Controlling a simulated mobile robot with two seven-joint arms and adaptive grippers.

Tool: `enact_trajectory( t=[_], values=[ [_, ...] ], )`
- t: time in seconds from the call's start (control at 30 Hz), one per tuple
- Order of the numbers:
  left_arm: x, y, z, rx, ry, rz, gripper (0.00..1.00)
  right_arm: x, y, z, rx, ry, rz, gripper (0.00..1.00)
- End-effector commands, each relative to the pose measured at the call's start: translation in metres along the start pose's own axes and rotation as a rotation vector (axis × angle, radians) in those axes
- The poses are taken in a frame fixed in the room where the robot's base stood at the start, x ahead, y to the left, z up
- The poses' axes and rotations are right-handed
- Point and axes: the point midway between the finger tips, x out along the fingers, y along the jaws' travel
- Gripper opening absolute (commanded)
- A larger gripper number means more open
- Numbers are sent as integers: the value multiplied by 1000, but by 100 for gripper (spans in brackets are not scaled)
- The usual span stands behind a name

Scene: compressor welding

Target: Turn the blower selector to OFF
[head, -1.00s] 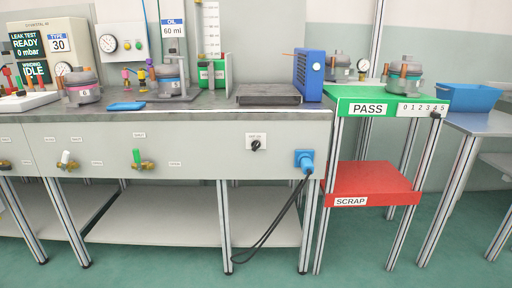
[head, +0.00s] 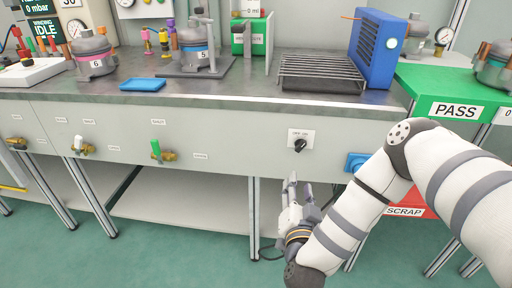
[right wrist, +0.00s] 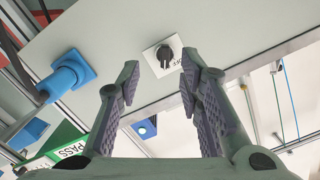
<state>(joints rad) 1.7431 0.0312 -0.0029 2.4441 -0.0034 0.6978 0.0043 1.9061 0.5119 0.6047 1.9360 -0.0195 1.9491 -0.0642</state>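The blower selector is a small black knob (head: 299,145) on a white plate on the front panel of the bench, right of centre in the head view. In the right wrist view the knob (right wrist: 164,55) shows between and beyond the fingertips. My right gripper (head: 298,186) is below and slightly left of the knob in the head view, apart from it. In the right wrist view its two fingers (right wrist: 158,82) are spread wide with nothing between them. The lettering on the plate is too small to read surely. My left gripper is out of view.
A blue blower box (head: 377,48) and a dark grille (head: 322,73) stand on the bench above the knob. A blue plug socket (head: 355,161) is right of it, partly behind my arm. Green-handled (head: 156,149) and white-handled (head: 78,143) valves are left. A green PASS stand (head: 424,83) is at right.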

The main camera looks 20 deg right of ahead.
Motion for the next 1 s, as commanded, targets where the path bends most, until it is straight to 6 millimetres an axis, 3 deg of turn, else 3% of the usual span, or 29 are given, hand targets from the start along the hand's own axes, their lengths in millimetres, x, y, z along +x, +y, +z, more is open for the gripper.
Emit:
enact_trajectory(
  t=[0.1, 0.23, 0.6, 0.73, 1.0],
  values=[
    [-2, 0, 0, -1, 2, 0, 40, 10, -2, -20, 20, 72, 14, 33],
    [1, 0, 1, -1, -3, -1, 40, 29, -1, -22, 21, 79, 15, 33],
    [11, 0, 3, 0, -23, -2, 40, 114, 1, -25, 18, 73, 14, 33],
    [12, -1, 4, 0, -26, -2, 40, 126, 0, -27, 18, 71, 13, 33],
    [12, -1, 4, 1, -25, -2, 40, 128, 0, -28, 19, 70, 12, 33]
  ],
)
